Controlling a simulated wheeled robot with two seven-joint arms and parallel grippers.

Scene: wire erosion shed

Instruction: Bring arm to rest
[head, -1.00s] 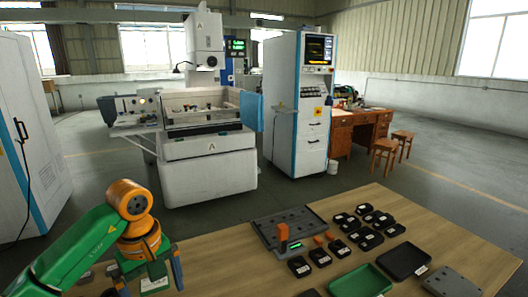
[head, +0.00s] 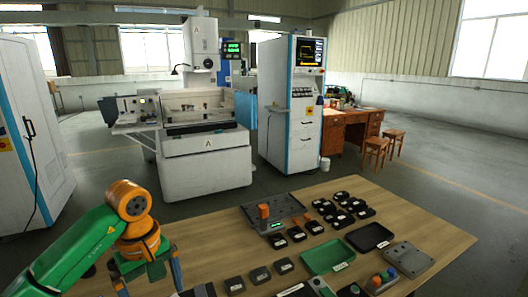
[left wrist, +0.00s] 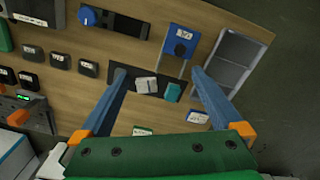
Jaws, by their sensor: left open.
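My left arm comes in from the left in the head view, green with orange joints. Its gripper (head: 149,281) is low at the left, over the near left part of the wooden table (head: 215,255). In the left wrist view the two blue fingers of this gripper (left wrist: 158,73) are spread wide apart with nothing held between them. Below and between them lies a dark strip with a white block (left wrist: 146,86) and a teal block (left wrist: 173,91), apart from the fingers as far as I can tell. My right arm is not in view.
In the wrist view a compartmented grey tray (left wrist: 233,62) lies near the right finger. Machines stand behind.

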